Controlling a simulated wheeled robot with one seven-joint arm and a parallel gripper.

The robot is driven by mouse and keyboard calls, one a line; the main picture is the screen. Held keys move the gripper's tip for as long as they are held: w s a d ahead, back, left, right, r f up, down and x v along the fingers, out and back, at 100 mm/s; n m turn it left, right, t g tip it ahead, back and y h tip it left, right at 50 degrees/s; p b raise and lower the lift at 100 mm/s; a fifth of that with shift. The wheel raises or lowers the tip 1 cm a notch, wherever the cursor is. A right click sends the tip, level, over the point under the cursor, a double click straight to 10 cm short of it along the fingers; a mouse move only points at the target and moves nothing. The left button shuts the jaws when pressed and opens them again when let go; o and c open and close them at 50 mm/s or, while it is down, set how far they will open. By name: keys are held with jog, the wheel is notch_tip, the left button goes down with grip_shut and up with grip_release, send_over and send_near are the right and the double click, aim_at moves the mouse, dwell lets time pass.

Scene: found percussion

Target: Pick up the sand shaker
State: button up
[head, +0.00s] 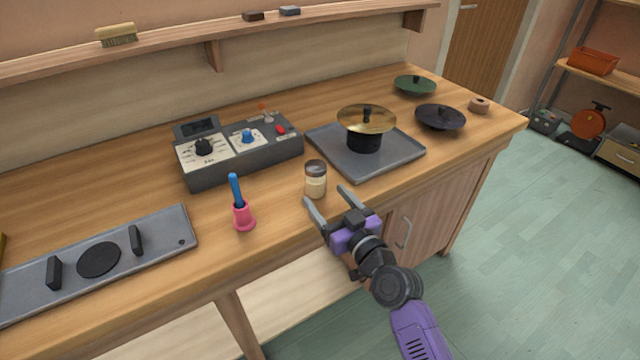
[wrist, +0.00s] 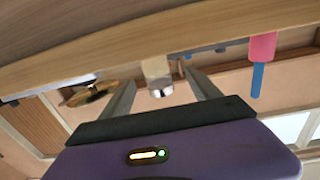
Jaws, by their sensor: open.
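The sand shaker (head: 316,184) is a small clear jar of pale sand with a dark lid. It stands upright on the wooden bench near its front edge. My gripper (head: 324,195) is open and empty at the front edge, its fingers pointing at the jar. In the wrist view, which looks upside down, the sand shaker (wrist: 156,70) shows beyond and between the two fingertips of my gripper (wrist: 160,77). I cannot tell exactly how far the tips are from the jar; no contact shows.
A pink cup-shaped thing with a blue handle (head: 243,216) stands left of the jar. A grey tray (head: 400,158) with a gold disc (head: 366,119) is behind right. A control box (head: 240,160) is behind left. A grey panel (head: 160,228) lies far left.

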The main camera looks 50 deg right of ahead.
aim_at(321, 186)
jog(key=shift+p+x, duration=0.45)
jog(key=shift+x, duration=0.95)
jog(key=x, duration=0.2)
jog(key=p+x, duration=0.1)
jog(key=x, duration=0.2)
jog(key=shift+s+d, duration=0.2)
jog(key=shift+d, duration=0.15)
jog(key=shift+c, duration=0.2)
jog(key=c, duration=1.4)
grip_shut()
jog(key=shift+r, duration=0.1)
